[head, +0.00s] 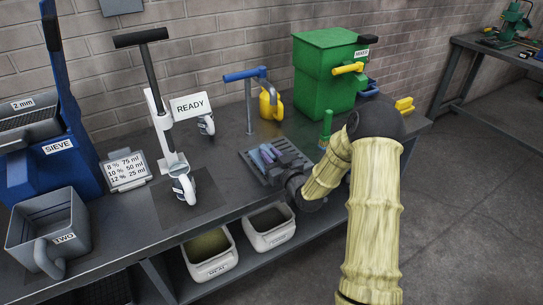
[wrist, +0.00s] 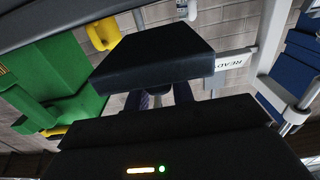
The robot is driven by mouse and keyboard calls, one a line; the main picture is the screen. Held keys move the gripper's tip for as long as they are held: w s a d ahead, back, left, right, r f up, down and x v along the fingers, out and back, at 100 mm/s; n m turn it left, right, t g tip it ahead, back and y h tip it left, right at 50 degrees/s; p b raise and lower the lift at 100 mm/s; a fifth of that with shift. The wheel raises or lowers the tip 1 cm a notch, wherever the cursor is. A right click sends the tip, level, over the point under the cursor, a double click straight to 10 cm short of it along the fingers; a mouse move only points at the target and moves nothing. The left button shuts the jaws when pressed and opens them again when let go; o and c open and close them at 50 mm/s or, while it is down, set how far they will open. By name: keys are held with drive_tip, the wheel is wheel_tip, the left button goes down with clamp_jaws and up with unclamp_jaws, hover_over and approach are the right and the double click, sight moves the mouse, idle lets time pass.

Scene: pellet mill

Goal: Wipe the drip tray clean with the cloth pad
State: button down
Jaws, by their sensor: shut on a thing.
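The dark drip tray (head: 250,173) lies on the bench below the blue-handled tap (head: 247,75). Purple and bluish-grey shapes (head: 268,153) show on or over it; I cannot tell cloth from residue. My gripper (head: 283,168) reaches in from the right, low at the tray, and its dark body hides the tray's right part. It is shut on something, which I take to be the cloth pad. In the wrist view my dark gripper (wrist: 165,95) shows with small bluish parts between its dark blocks; the pad's outline and contact with the tray are unclear.
A READY sign (head: 189,106) and white press (head: 165,130) with mugs stand left. Two pale bins (head: 270,238) sit on the lower shelf.

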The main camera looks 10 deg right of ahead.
drive_tip(key=shift+f+b, duration=1.6)
drive_tip(key=shift+b, duration=0.1)
drive_tip(key=shift+b+v, duration=0.4)
drive_tip(key=shift+v, duration=1.85)
drive_tip(key=shift+a+r, duration=0.1)
drive_tip(key=shift+x, duration=2.3)
drive_tip(key=shift+b, duration=0.3)
drive_tip(key=shift+w+d, duration=0.25)
drive_tip(key=shift+d, duration=1.05)
